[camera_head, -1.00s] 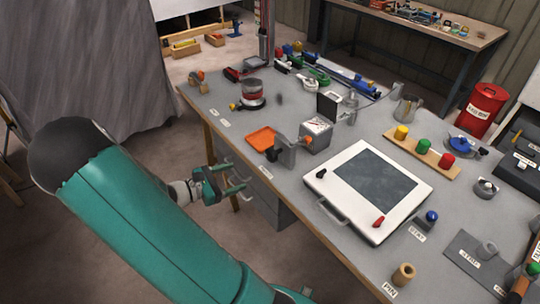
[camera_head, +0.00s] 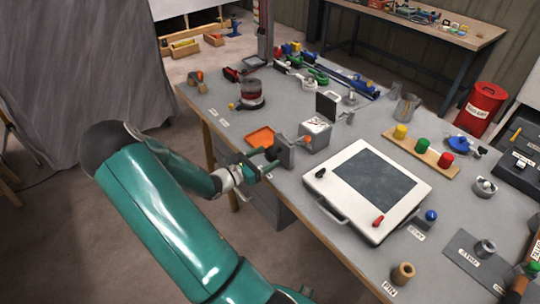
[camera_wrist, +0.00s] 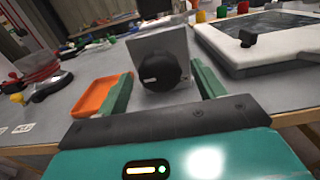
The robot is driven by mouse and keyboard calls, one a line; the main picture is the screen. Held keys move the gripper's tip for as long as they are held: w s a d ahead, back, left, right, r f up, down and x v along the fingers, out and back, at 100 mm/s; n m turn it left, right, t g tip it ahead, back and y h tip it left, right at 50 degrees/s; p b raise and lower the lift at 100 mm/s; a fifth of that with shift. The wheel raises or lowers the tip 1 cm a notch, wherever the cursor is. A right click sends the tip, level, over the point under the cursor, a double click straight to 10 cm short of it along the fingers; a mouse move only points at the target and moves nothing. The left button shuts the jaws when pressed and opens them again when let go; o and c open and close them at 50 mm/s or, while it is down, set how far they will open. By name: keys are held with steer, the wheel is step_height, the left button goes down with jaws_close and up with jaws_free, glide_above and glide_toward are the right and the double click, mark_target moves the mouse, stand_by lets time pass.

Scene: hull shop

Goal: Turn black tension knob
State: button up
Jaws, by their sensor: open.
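The black tension knob (camera_wrist: 163,71) is round with a short white mark, and it sits on the face of a grey block (camera_wrist: 170,42) at the bench edge. In the head view the knob (camera_head: 271,153) shows small on the left side of the grey block (camera_head: 285,152). My gripper (camera_head: 262,163) is open in front of it. In the wrist view the green fingers of my gripper (camera_wrist: 162,78) stand on either side of the knob, with gaps on both sides. I cannot tell how far the fingertips reach along the knob.
An orange tray (camera_head: 261,137) lies just left of the block. A white-framed panel (camera_head: 331,196) with a dark screen and its own black knob (camera_head: 320,174) is to the right. A boxed gauge (camera_head: 315,133) stands behind. Several tools and labelled parts fill the bench.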

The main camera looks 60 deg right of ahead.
steer(key=shift+x, duration=1.15)
steer(key=shift+c, duration=0.2)
steer(key=c, duration=1)
steer(key=shift+o, duration=0.2)
